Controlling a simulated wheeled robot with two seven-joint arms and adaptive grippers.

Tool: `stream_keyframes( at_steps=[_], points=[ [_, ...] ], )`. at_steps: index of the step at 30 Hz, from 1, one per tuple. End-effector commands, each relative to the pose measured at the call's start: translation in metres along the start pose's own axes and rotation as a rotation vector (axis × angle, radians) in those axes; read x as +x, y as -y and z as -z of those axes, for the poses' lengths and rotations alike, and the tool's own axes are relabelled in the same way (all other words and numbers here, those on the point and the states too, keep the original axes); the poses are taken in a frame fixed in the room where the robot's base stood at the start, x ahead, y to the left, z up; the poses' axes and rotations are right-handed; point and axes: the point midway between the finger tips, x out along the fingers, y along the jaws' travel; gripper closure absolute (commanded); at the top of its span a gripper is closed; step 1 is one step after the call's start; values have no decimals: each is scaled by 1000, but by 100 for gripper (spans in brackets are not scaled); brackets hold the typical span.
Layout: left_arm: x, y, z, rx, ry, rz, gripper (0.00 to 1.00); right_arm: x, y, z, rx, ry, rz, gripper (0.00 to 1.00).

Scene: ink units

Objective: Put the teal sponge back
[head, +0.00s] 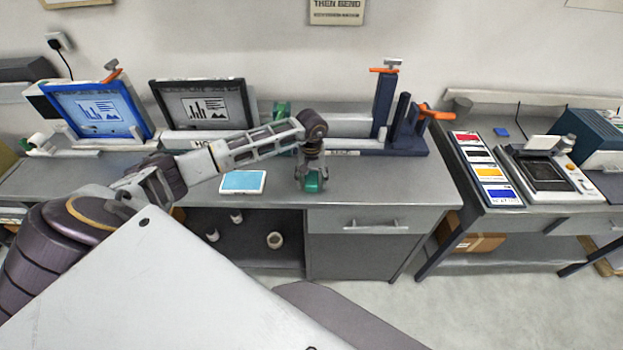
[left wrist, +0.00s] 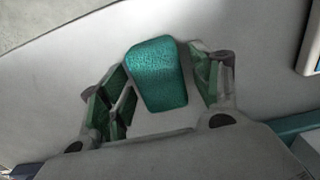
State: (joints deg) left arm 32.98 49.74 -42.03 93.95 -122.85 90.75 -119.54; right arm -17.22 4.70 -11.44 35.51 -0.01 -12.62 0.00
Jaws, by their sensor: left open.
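The teal sponge (left wrist: 157,74) lies on the grey bench top in the left wrist view. It is a rounded block, set between the two spread fingers of my left gripper (left wrist: 160,92), whose pads look green. Gaps show on both sides of the sponge. In the head view my left gripper (head: 312,187) points down at the bench near its front edge, above the drawer. A teal patch of the sponge (head: 313,180) shows between the fingers; the rest is hidden there. My right gripper is not in view.
A white-rimmed light-blue pad (head: 243,182) lies left of the gripper. Two framed screens (head: 97,110) stand at the back left, and dark blue posts with orange handles (head: 384,100) at the back right. A second bench holds a colour card (head: 487,170).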

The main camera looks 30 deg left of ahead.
Motion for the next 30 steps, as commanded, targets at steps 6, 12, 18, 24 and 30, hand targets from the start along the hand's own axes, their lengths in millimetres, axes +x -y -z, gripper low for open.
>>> stream_keyframes(
  at_steps=[6,12,18,24,30],
  points=[
    [-3,0,0,0,-1,-1,36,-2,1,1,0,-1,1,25],
    [-22,0,1,0,-3,-1,36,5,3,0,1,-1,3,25],
    [-47,0,1,0,-4,-1,36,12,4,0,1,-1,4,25],
    [-73,0,1,-1,-3,-1,36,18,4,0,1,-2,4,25],
    [-96,0,1,1,-2,-1,36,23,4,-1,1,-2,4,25]
  ],
)
